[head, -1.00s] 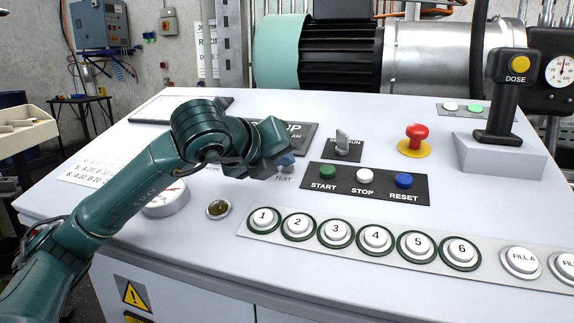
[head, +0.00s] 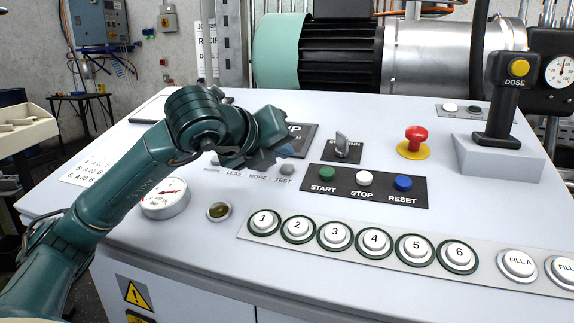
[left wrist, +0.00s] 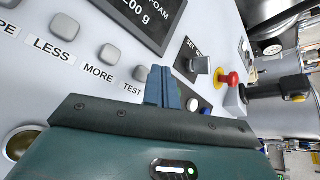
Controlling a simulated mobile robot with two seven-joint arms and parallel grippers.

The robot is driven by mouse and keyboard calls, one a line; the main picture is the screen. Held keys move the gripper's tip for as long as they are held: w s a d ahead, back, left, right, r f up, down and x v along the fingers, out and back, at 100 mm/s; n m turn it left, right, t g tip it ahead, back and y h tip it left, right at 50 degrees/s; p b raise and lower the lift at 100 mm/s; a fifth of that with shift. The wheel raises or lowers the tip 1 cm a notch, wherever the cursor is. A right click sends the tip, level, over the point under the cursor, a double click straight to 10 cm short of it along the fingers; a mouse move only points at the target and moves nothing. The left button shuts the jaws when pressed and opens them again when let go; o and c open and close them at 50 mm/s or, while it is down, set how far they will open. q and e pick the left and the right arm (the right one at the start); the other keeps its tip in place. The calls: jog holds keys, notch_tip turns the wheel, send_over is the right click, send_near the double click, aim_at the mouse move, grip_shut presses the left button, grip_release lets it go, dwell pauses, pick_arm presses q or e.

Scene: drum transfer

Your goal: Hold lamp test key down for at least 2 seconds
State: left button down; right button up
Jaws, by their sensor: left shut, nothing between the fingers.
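The grey TEST key (head: 287,169) is on the sloped white panel, at the right end of a row of small keys. It shows uncovered in the head view, and in the left wrist view the key (left wrist: 141,73) stands just left of the fingers. My left gripper (head: 285,150) is shut and empty, with its blue fingertips behind the key in the head view, apart from it. The shut fingers also show in the left wrist view (left wrist: 163,87). My right gripper is in neither view.
START (head: 327,174), STOP (head: 364,178) and RESET (head: 403,183) buttons lie right of the key. A selector switch (head: 342,145) and a red mushroom button (head: 415,139) stand behind. Several numbered buttons (head: 335,236) line the front. A dark display (head: 300,137) is partly hidden by my gripper.

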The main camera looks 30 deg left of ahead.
pick_arm(q)
jog(key=r+p, duration=0.1)
jog(key=r, duration=0.1)
jog(key=s+r+p, duration=0.1)
jog(key=r, duration=0.1)
jog(key=shift+s+d, duration=0.2)
dwell(0.4)
